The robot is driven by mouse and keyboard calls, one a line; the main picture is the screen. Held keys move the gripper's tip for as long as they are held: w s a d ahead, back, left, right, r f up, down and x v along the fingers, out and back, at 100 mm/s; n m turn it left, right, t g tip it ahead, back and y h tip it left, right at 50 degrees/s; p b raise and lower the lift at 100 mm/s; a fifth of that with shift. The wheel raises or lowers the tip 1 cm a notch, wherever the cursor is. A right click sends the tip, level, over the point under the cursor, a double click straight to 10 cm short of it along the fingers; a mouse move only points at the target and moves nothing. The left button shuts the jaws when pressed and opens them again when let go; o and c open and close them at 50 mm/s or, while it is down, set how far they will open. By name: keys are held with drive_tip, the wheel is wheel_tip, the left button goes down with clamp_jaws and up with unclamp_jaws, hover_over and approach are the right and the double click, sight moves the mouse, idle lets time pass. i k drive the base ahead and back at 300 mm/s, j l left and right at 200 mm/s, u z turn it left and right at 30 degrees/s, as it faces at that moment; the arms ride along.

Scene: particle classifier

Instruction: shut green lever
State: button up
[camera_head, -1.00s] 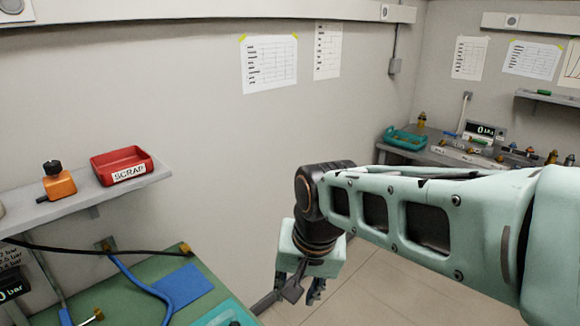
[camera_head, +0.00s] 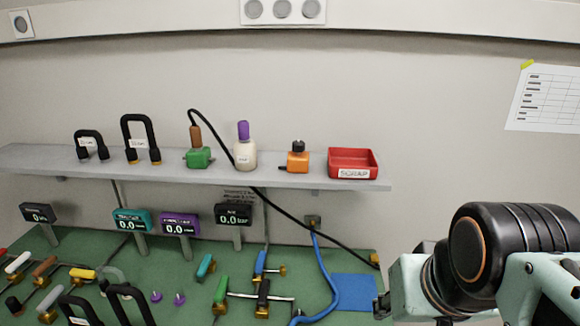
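A green lever (camera_head: 221,288) stands near the front of the green bench, left of centre. Its handle points up and slightly right from a brass fitting, beside a thin metal pipe. A shorter teal handle (camera_head: 206,265) is just behind it to the left. My gripper (camera_head: 381,306) is at the lower right, well to the right of the green lever and apart from it. Only a small part of its dark fingers shows, so I cannot tell whether it is open.
Blue (camera_head: 260,262) and black (camera_head: 263,292) handles stand right of the green lever. A blue hose (camera_head: 330,280) and a blue mat (camera_head: 354,292) lie between them and my gripper. Gauge displays (camera_head: 180,224) line the back. A shelf (camera_head: 300,182) holds bottles and a red scrap tray (camera_head: 353,150).

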sight(219, 295)
drive_tip(key=u, duration=1.15)
drive_tip(key=i+j, duration=0.15)
drive_tip(key=j, duration=0.25)
drive_tip(key=i+j, duration=0.2)
drive_tip(key=j, duration=0.2)
drive_tip(key=i+j, duration=0.15)
drive_tip(key=j, duration=0.25)
drive_tip(key=j+u, duration=0.1)
drive_tip(key=j, duration=0.4)
drive_tip(key=l+z, duration=0.1)
drive_tip(key=l, duration=0.6)
